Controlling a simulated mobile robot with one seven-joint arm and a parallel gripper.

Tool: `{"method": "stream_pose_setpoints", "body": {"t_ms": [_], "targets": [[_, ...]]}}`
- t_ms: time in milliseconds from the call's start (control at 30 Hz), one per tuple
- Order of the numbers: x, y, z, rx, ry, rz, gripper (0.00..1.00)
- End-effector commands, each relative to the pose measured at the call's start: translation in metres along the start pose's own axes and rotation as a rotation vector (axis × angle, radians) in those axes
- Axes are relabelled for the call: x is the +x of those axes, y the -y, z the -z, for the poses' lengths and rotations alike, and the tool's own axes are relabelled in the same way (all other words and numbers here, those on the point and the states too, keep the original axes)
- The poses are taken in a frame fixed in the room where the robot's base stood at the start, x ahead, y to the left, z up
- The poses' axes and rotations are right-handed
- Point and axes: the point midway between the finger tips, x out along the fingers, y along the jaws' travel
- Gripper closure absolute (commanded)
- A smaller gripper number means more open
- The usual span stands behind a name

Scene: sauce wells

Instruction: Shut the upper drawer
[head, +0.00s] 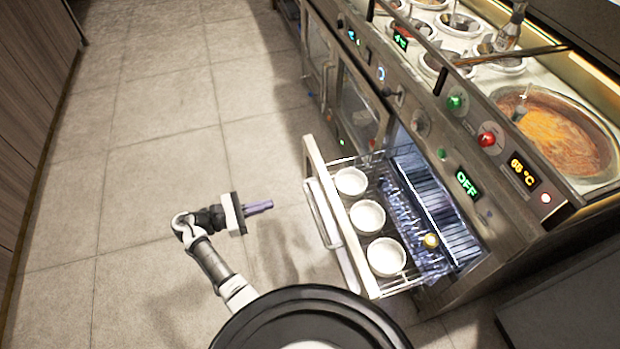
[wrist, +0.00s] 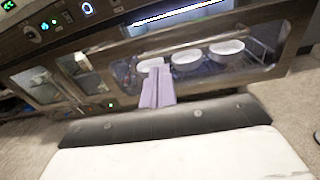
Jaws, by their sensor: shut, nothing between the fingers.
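The upper drawer (head: 342,222) is pulled out from the steel counter, with a pale front panel and a bar handle on its outer side. Three white bowls (head: 367,215) stand in a row inside it, behind the front. My gripper (head: 258,208) is shut and empty, to the left of the drawer front and apart from it, its purple fingers pointing toward the drawer. In the wrist view the shut fingers (wrist: 158,87) point at the drawer, and the white bowls (wrist: 188,62) show beyond them. A second pale front edge lies just below the upper one; whether it is a lower drawer I cannot tell.
The steel counter (head: 470,150) carries sauce wells, buttons and lit displays. A round well of orange sauce (head: 560,130) is at the right. Glass-fronted compartments (head: 357,108) are shut farther along. The tiled floor (head: 150,150) left of the drawer is clear.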

Motion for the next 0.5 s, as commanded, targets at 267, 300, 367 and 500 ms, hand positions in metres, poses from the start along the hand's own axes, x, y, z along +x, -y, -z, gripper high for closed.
{"method": "stream_pose_setpoints", "body": {"t_ms": [267, 300, 367, 500], "targets": [[0.021, 0.016, 0.001, -0.055, 0.051, 0.058, 1.00], [0.027, 0.016, 0.000, -0.055, 0.050, 0.058, 1.00], [0.039, 0.017, -0.001, -0.054, 0.050, 0.059, 1.00], [0.069, 0.018, -0.002, -0.054, 0.049, 0.058, 1.00]]}}
